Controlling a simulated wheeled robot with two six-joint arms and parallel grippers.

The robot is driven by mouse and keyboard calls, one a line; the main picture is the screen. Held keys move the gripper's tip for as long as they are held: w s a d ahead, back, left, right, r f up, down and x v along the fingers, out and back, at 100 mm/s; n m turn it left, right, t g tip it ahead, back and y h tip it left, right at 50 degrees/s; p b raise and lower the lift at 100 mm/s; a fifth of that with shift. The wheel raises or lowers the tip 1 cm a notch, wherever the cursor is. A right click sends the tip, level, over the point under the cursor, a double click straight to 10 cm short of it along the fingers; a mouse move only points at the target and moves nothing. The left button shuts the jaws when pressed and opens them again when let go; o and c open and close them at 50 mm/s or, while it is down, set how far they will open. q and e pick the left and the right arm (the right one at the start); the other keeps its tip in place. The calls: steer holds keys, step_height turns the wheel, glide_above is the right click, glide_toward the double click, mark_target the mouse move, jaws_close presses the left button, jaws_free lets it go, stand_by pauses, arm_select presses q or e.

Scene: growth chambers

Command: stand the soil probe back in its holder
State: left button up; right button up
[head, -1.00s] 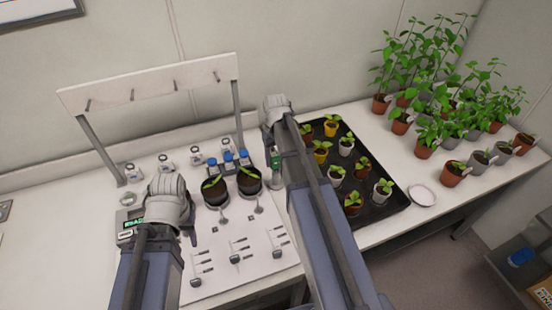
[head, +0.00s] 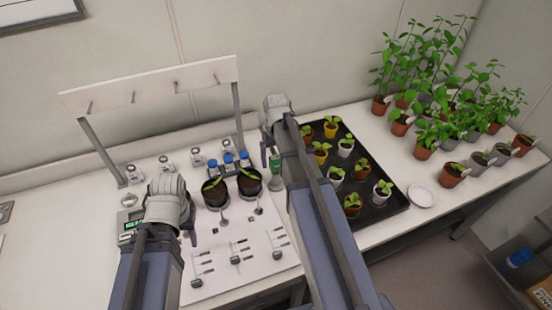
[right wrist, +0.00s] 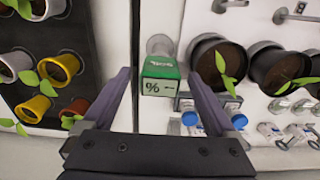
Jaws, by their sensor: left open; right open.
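The soil probe shows its green head with a "%" display (right wrist: 160,76) in the right wrist view, and the green head also shows in the head view (head: 275,165). It looks upright over a small pale round holder (right wrist: 160,45), which shows just below the green head in the head view (head: 276,185). How deep the probe sits in it is hidden. My right gripper (right wrist: 156,78) is open, with one finger on each side of the green head and gaps between. My left gripper (head: 190,228) is open and empty, over the left part of the bench.
Two dark soil pots (head: 215,193) stand left of the probe, with several blue-capped bottles (head: 228,160) behind them. A black tray (head: 385,222) of seedlings lies to the right. A pegged white rack (head: 150,85) stands at the back. A white dish (head: 422,196) lies beyond the tray.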

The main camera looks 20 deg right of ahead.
step_height(320, 180, up, 7)
steer(key=p, duration=0.6)
steer(key=s+a+f+n+b, duration=0.2)
steer(key=s+a+f+b, duration=0.2)
steer(key=s+a, duration=0.4)
steer(key=s+a+f+n+h+b, duration=0.1)
steer(key=s+a+f+b, duration=0.3)
steer(key=s+a, duration=0.5)
steer(key=a+n, duration=0.1)
steer(key=a, duration=0.5)
steer(key=shift+s+f, duration=0.15)
steer(key=shift+f, duration=0.1)
